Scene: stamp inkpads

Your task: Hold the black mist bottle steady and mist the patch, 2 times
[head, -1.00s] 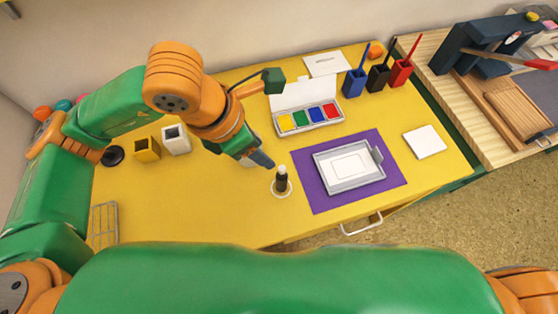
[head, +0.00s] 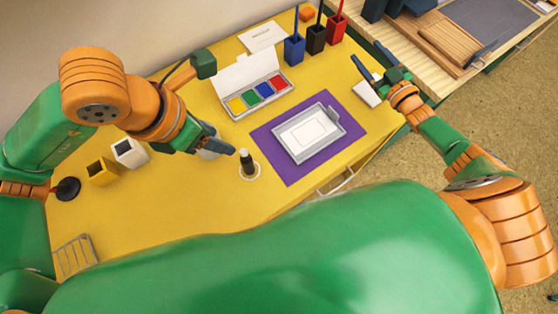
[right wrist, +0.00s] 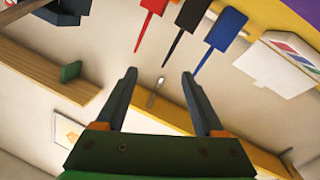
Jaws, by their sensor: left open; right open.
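The black mist bottle (head: 246,163) stands upright on a white round spot (head: 254,176) on the yellow table, left of the purple mat (head: 266,139). My left gripper (head: 228,148) is open, just left of the bottle and apart from it. The white patch (head: 308,130) lies in a grey tray (head: 291,152) on the mat. My right gripper (head: 368,67) is open and empty over the table's right side, by a white square pad (head: 365,94). In the right wrist view its open fingers (right wrist: 160,88) have nothing between them.
An inkpad box (head: 258,100) with yellow, green, blue and red pads stands behind the mat. Blue (head: 294,49), black (head: 315,38) and red (head: 335,28) holders stand at the back.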

